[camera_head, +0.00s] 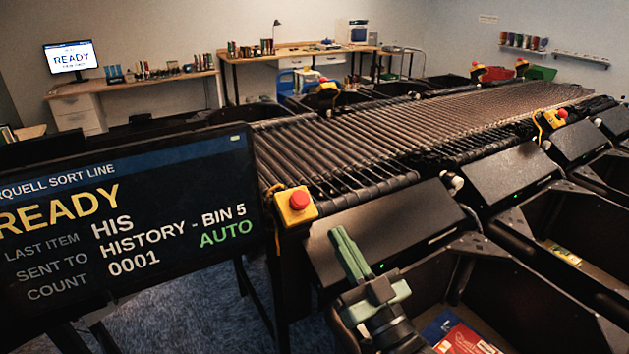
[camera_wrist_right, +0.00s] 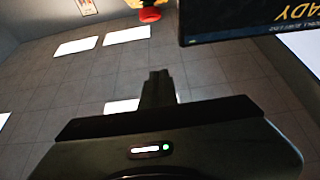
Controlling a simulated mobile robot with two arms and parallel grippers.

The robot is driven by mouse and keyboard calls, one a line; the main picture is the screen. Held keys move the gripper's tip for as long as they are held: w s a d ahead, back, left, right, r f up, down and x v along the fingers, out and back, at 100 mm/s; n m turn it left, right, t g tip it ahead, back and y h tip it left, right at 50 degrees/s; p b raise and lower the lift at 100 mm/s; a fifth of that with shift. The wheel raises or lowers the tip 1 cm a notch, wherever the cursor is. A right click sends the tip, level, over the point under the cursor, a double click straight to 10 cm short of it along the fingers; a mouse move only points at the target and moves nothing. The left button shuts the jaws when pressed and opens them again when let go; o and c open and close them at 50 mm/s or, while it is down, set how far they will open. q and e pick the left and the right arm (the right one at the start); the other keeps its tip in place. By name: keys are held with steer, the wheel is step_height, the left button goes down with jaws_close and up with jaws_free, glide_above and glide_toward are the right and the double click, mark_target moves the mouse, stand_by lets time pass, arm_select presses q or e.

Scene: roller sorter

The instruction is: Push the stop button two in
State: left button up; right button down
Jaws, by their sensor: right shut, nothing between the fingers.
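The nearest stop button (camera_head: 299,200) is a red cap on a yellow box, fixed at the near left corner of the roller line. Others show farther along: one on the right side (camera_head: 560,114), one at the far left (camera_head: 328,87) and two at the far end (camera_head: 478,66). I cannot read a number on any. My right gripper (camera_head: 341,236) is shut and empty, its green fingers to the right of and below the nearest button in the picture, apart from it. In the right wrist view the shut fingers (camera_wrist_right: 158,78) point toward a red button (camera_wrist_right: 149,15) at the top edge. My left gripper is out of view.
A large screen (camera_head: 120,220) reading READY and AUTO stands left of the nearest button. The roller conveyor (camera_head: 390,130) runs away to the right. Black chutes (camera_head: 385,232) and bins line its right side; the nearest bin holds books (camera_head: 462,338).

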mark_target(301, 198)
arm_select(q)
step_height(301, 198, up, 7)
steer(key=p, duration=0.6)
arm_select(e)
steer(key=shift+g, duration=0.4)
steer(key=shift+w+a+f, duration=0.1)
steer(key=shift+w+a, duration=0.7)
steer(key=shift+w, duration=1.15)
steer(key=shift+w+a+f, duration=0.1)
steer(key=shift+w+a, duration=0.75)
steer(key=shift+w, duration=1.15)
steer(key=shift+w+a, duration=0.8)
steer(key=shift+w, duration=1.15)
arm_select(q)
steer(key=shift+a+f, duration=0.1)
arm_select(e)
steer(key=shift+f, duration=0.1)
